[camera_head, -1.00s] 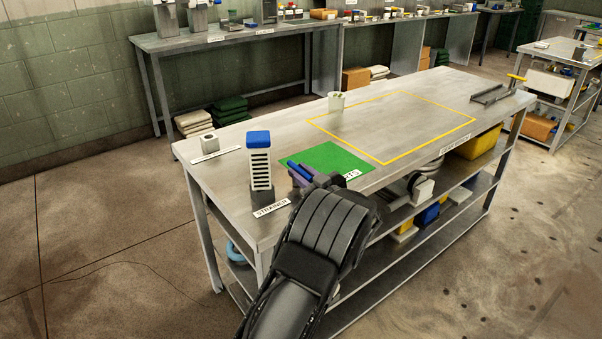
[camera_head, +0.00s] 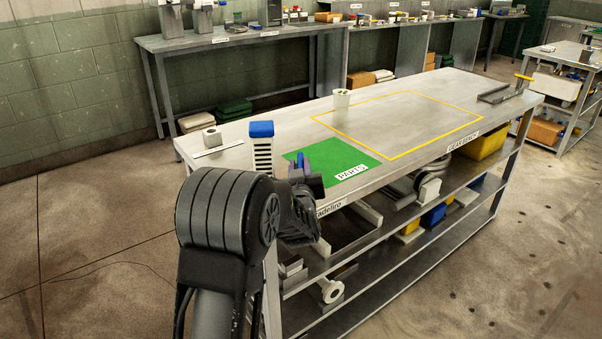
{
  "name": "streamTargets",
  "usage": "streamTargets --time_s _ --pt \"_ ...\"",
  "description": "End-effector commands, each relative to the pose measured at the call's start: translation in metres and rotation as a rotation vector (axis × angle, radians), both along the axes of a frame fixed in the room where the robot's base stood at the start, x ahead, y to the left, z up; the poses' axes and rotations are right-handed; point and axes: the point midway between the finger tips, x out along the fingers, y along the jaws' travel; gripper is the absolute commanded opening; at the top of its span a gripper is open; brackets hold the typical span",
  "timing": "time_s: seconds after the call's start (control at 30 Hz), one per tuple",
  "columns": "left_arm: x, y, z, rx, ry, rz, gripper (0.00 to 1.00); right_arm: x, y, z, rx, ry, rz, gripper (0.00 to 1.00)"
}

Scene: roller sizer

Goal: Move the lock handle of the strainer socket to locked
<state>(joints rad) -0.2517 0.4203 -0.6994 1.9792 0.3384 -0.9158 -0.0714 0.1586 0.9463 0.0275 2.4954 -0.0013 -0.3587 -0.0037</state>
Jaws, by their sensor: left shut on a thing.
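The strainer (camera_head: 262,153) is a pale slatted upright block with a blue cap, at the near left of the steel bench. Its socket and label are hidden behind my left arm. My left gripper (camera_head: 302,168) is to the right of the strainer, apart from it in the picture, over the left edge of the green mat. It is shut on a small blue piece (camera_head: 300,159), mostly hidden by the fingers. I cannot tell whether this piece is the lock handle. My right gripper is out of view.
The green parts mat (camera_head: 340,157) lies on the bench (camera_head: 400,162). A small grey block (camera_head: 212,137) stands at the left and a white cup-like piece (camera_head: 341,98) at the back. The yellow-outlined area is clear. Shelves below hold bins and parts.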

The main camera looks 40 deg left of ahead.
Motion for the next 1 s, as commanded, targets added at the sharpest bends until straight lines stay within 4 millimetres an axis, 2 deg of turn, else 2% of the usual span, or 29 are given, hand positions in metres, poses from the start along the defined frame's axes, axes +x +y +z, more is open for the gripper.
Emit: streamTargets --time_s 0.47,0.5,0.63,0.67,1.0 --pt "0.0032 -0.0040 0.0037 0.005 -0.005 -0.034 0.00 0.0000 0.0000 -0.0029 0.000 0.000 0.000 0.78" --pt "0.0032 -0.0040 0.0037 0.005 -0.005 -0.034 0.25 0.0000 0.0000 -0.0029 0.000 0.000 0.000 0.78" --pt "0.0027 -0.0035 0.0030 0.004 -0.004 -0.033 0.36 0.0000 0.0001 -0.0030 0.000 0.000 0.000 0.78" --pt "0.0025 -0.0033 0.0028 0.005 -0.003 -0.033 0.38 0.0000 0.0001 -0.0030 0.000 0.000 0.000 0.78" --pt "-0.0017 -0.0032 0.0016 0.004 -0.002 -0.028 0.38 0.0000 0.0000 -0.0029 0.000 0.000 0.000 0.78"
